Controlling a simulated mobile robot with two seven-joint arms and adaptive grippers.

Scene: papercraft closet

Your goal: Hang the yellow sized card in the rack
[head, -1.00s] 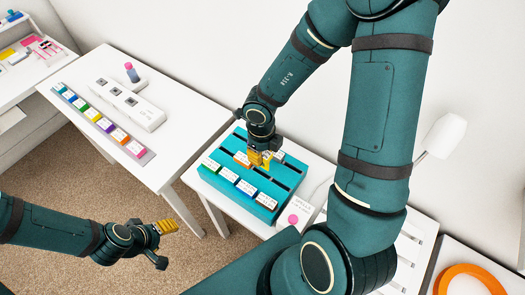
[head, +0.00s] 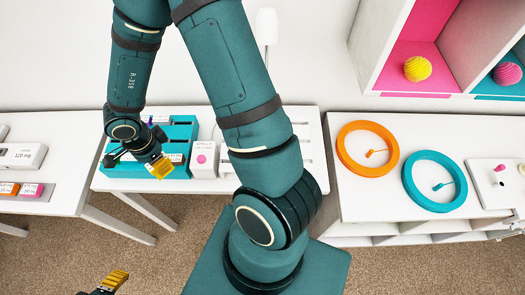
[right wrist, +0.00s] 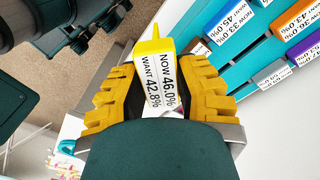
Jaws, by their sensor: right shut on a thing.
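My right gripper (head: 163,168) is shut on the yellow card (right wrist: 154,50). In the right wrist view the card stands between the yellow fingers of this gripper (right wrist: 160,88), with a white label reading "NOW 46.0% WANT 42.8%". The teal rack (head: 181,129) is on the white table in the head view, partly hidden by the right gripper and wrist. In the right wrist view the rack (right wrist: 245,55) lies at the upper right, with several labelled coloured cards in it; the held card appears apart from it. My left gripper (head: 115,279) is at the bottom edge, its opening unclear.
A white box with a pink dot (head: 203,158) stands just right of the rack. The table at left holds coloured cards (head: 28,189) and a white device (head: 22,156). Orange (head: 345,160) and teal (head: 410,190) rings lie on the right-hand table. A lamp (head: 267,25) stands behind.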

